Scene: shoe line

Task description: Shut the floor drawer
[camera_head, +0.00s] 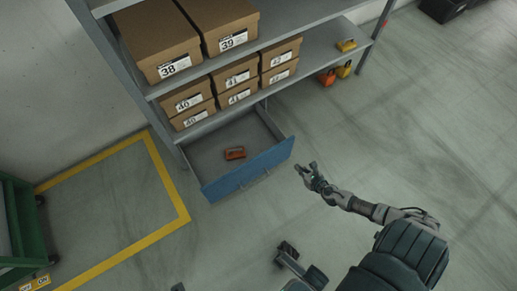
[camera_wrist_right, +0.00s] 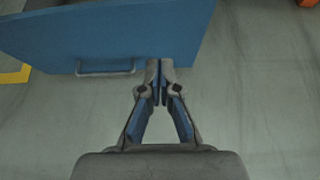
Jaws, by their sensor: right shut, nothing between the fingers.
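The floor drawer at the foot of the shelf stands pulled out, its blue front (camera_head: 248,173) facing me. An orange-red item (camera_head: 235,153) lies inside it. My right gripper (camera_head: 306,171) is just right of the drawer front's right end. In the right wrist view the blue front (camera_wrist_right: 120,32) fills the upper left, with a grey bar handle (camera_wrist_right: 106,70). There the closed fingertips (camera_wrist_right: 160,66) lie just right of the handle, over the front's lower edge; I cannot tell if they touch it. My left gripper is not clearly in view.
The grey shelf (camera_head: 318,42) above holds several numbered shoe boxes (camera_head: 159,46) and a yellow item (camera_head: 346,45). Yellow tape (camera_head: 166,176) marks the floor left of the drawer. A green cart (camera_head: 24,225) stands far left.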

